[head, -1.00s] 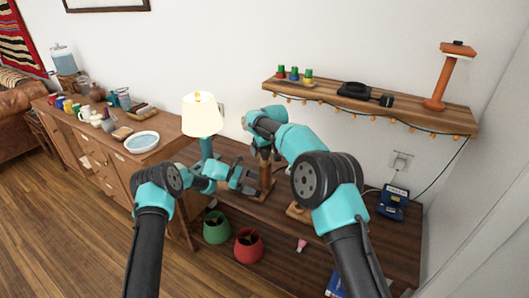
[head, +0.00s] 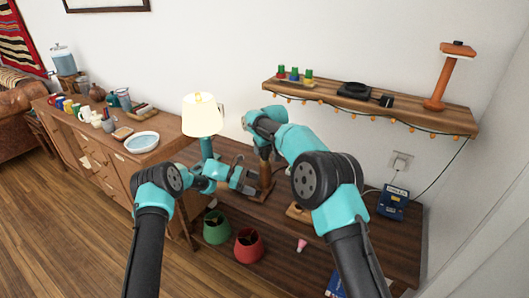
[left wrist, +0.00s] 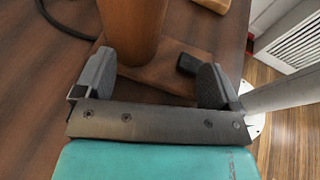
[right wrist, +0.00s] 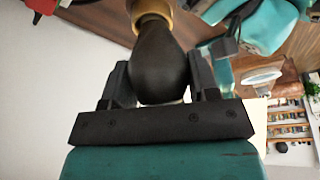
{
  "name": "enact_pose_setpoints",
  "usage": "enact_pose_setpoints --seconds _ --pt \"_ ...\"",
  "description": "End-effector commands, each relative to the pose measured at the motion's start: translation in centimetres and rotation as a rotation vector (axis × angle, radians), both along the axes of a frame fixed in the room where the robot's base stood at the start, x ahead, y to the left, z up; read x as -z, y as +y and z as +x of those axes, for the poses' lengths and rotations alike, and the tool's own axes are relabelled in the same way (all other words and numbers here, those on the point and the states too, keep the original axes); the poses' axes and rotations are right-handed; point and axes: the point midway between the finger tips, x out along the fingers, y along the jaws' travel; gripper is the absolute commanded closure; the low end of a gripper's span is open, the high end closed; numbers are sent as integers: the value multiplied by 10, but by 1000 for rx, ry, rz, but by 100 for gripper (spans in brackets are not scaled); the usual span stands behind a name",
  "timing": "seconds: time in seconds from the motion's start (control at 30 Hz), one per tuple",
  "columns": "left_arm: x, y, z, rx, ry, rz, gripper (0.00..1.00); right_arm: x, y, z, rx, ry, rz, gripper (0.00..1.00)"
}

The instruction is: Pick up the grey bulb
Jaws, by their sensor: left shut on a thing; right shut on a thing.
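The grey bulb (right wrist: 160,62) is dark and rounded in the right wrist view, with its neck at a tan socket (right wrist: 150,8). My right gripper (right wrist: 159,76) is shut on it, one finger on each side. In the head view my right arm hides the bulb. The wooden lamp stand (head: 265,172) stands upright on the low dark table. My left gripper (head: 243,182) is beside its post, lower than my right. In the left wrist view the post (left wrist: 135,30) rises between the left fingers, from a flat wooden base (left wrist: 160,75) with a small dark switch (left wrist: 188,63).
A lit table lamp (head: 202,115) stands behind my left arm. Green (head: 216,228) and red (head: 248,245) shades and a pink bulb (head: 301,245) are at the front. A wall shelf (head: 365,105) hangs above right; a blue box (head: 393,200) is at right.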

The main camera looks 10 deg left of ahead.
Motion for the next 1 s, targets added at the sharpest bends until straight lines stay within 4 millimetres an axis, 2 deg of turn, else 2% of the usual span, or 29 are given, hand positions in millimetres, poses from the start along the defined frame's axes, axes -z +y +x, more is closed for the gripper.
enact_pose_setpoints --seconds 0.03,0.2,0.33,0.47,0.73,1.0 --pt "12 -2 -4 4 8 8 25 0 0 0 0 0 0 69" --pt "12 -2 -4 4 8 8 25 -2 0 0 0 -1 1 69" --pt "12 -2 -4 4 8 8 25 -11 0 0 0 -2 1 69" --pt "12 -2 -4 4 8 8 25 -30 1 0 -1 -3 1 69" --pt "12 -2 -4 4 8 8 25 -80 0 1 2 -3 1 69" --pt "12 -1 -4 4 8 8 25 -99 0 0 0 -1 0 69"
